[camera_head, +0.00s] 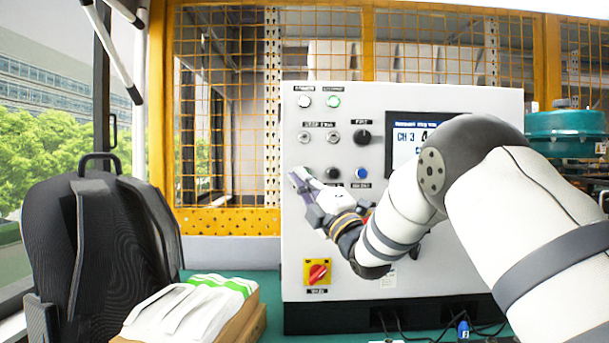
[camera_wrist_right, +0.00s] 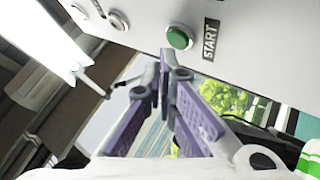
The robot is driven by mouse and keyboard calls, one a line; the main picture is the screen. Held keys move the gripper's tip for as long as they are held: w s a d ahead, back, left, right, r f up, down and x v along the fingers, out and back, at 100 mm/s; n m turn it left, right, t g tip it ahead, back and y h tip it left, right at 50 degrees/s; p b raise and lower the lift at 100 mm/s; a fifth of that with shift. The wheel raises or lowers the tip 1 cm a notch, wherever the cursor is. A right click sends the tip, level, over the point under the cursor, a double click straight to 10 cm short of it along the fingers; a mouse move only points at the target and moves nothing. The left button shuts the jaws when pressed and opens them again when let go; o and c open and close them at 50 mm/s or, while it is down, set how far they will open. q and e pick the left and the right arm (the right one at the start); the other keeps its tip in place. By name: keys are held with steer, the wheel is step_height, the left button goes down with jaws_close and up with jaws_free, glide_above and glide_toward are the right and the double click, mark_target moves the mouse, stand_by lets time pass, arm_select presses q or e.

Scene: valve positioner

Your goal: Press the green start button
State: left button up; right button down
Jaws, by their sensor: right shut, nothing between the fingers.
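The green start button (camera_wrist_right: 179,38) is a round button in a metal ring on the grey panel, with a START label (camera_wrist_right: 210,39) beside it in the right wrist view. My right gripper (camera_wrist_right: 165,73) is shut and empty, its purple-sided fingers converging just below the button in that view; I cannot tell whether the tips touch the panel. In the head view my right gripper (camera_head: 298,180) is at the left part of the control panel (camera_head: 430,285), and I cannot make out the start button there. My left gripper is not in view.
Black (camera_head: 333,173) and blue (camera_head: 361,173) buttons sit right of the gripper. A black selector knob (camera_head: 363,137) is above, and a red rotary switch (camera_head: 317,271) is below. A black backpack (camera_head: 95,240) and a cardboard box (camera_head: 240,305) stand left of the panel.

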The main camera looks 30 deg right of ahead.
steer(key=shift+w+d, duration=0.15)
steer(key=shift+w, duration=0.1)
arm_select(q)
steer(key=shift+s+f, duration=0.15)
arm_select(e)
steer(key=shift+w+d, duration=0.15)
steer(key=shift+w, duration=0.15)
stand_by(0.4)
stand_by(0.3)
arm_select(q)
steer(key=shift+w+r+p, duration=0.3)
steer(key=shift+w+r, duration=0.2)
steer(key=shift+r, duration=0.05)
arm_select(e)
steer(key=shift+s+a, duration=0.4)
steer(key=shift+s, duration=0.3)
